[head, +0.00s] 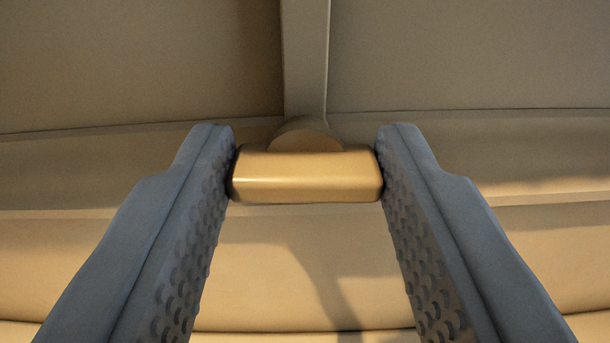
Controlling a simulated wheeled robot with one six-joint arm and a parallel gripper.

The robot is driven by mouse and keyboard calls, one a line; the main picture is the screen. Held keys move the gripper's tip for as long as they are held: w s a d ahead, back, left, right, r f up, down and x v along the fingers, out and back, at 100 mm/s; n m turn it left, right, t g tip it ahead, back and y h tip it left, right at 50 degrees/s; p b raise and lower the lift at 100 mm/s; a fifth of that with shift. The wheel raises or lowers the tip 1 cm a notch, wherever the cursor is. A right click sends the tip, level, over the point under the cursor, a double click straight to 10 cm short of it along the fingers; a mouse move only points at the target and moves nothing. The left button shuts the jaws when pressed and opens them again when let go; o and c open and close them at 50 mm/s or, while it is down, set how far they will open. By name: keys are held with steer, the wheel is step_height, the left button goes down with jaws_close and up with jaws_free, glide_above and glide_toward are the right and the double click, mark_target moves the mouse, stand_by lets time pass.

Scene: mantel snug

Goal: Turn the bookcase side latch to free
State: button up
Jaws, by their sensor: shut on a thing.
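The latch (306,177) is a brass-coloured bar lying level across the middle of the head view. A round boss (306,137) shows behind it, at the foot of an upright strip. My gripper (306,172) is shut on the latch, with one blue-grey fingertip against each end of the bar. The textured inner pads face each other, with empty space between them below the latch. Whether the latch stands at free cannot be told from this view.
A beige upright strip (306,60) runs from the boss to the top edge, between two plain panels. Below are wide horizontal tan ledges (300,265) with a shadow on them. No loose objects show around my fingers.

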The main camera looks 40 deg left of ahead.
steer(key=m, duration=0.4)
steer(key=shift+d+m, duration=0.1)
steer(key=shift+m, duration=0.2)
steer(key=m, duration=0.4)
steer(key=shift+w, duration=0.1)
steer(key=m, duration=0.5)
steer(key=shift+d+f, duration=0.1)
steer(key=shift+m, duration=1.9)
steer(key=o, duration=1)
steer(key=shift+f, duration=0.1)
